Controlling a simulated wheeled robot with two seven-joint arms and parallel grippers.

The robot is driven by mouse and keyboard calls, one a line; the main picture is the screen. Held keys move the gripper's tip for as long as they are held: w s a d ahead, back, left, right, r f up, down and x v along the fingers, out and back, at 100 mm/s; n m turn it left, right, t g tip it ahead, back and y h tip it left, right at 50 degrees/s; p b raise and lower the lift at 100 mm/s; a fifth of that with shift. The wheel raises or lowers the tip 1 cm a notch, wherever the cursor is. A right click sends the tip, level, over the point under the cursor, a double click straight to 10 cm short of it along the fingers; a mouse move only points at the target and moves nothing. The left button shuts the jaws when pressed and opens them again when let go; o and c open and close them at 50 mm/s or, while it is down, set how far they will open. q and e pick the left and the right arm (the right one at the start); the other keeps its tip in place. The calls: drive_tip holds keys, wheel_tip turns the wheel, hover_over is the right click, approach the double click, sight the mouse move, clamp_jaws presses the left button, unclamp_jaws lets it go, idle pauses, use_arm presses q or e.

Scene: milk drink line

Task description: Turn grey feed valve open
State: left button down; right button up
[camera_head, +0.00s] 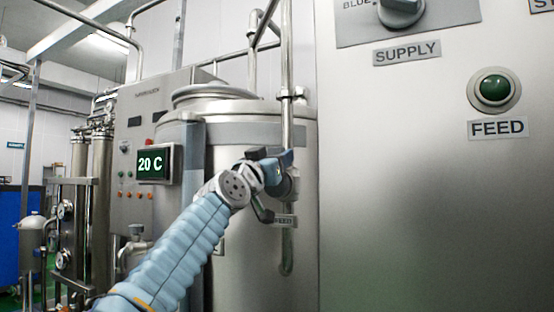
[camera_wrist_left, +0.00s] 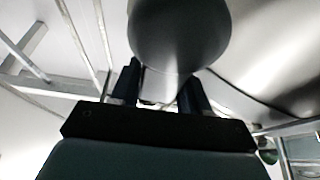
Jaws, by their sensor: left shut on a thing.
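The grey feed valve (camera_head: 290,188) sits on a vertical steel pipe in front of the round tank, with a small label plate (camera_head: 284,221) just below it, too small to read. My left gripper (camera_head: 274,168) reaches it from the left and is shut on the valve's handle, which is mostly hidden behind the fingers. In the left wrist view, the two dark fingers (camera_wrist_left: 160,92) lie either side of a narrow part under a large rounded grey body (camera_wrist_left: 180,35). The exact handle angle is not clear. My right gripper is not in view.
A steel cabinet (camera_head: 420,210) fills the right side, with a SUPPLY knob (camera_head: 401,10) and a green FEED button (camera_head: 494,88). A display (camera_head: 158,163) reading 20 C is left of the tank (camera_head: 235,265). The vertical pipe (camera_head: 287,70) runs above the valve.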

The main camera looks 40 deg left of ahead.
use_arm(q)
drive_tip(key=c, duration=0.6)
unclamp_jaws()
drive_tip(key=shift+c, duration=0.2)
drive_tip(key=shift+s+f, duration=0.1)
drive_tip(key=shift+s+f, duration=0.15)
drive_tip(key=shift+s, duration=0.15)
drive_tip(key=b+v, duration=0.4)
drive_tip(key=v, duration=0.9)
drive_tip(key=shift+b, duration=0.4)
drive_tip(key=shift+d, duration=0.1)
